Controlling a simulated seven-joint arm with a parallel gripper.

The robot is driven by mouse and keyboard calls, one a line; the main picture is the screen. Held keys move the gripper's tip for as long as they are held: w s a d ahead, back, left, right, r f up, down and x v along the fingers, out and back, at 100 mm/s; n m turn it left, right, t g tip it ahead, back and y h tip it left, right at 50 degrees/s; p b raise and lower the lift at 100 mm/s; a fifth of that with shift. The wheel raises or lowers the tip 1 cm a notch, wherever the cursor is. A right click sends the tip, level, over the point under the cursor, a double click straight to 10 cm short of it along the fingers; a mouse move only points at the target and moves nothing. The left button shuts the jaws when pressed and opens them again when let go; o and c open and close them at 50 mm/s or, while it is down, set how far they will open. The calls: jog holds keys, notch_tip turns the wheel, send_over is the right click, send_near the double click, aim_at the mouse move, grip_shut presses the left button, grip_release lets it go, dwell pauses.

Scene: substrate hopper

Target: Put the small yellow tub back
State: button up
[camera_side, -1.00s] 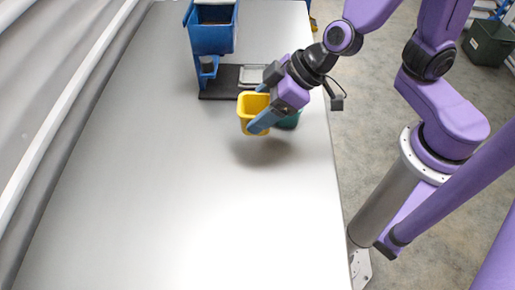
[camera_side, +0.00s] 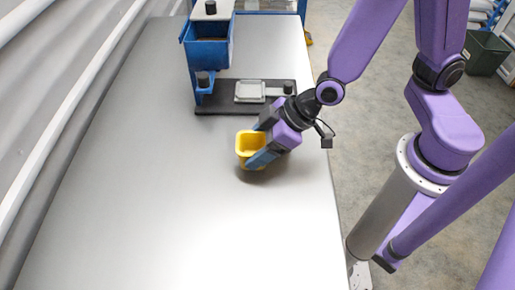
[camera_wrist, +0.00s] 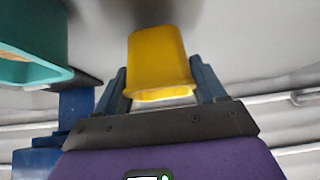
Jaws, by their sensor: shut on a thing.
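The small yellow tub (camera_side: 249,147) is gripped between the two blue fingers of my gripper (camera_side: 262,145). It is upright, low over the bare table in front of the black base plate. Its shadow lies close under it; I cannot tell whether it touches the table. In the wrist view the yellow tub (camera_wrist: 160,62) fills the space between the fingers (camera_wrist: 160,85), which are shut on it.
A blue hopper (camera_side: 206,50) stands at the back on a black base plate (camera_side: 222,98) with a pale square pan (camera_side: 249,92). The table (camera_side: 140,220) is clear in front and left.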

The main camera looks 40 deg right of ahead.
jog(key=shift+f, duration=0.85)
jog(key=shift+f, duration=0.1)
jog(key=o, duration=0.9)
jog(key=shift+s+r, duration=0.1)
jog(key=shift+r, duration=0.2)
jog(key=v, duration=1.1)
jog(key=shift+s+d+r, duration=0.15)
jog(key=shift+d+r, duration=0.05)
jog(key=shift+r, duration=0.05)
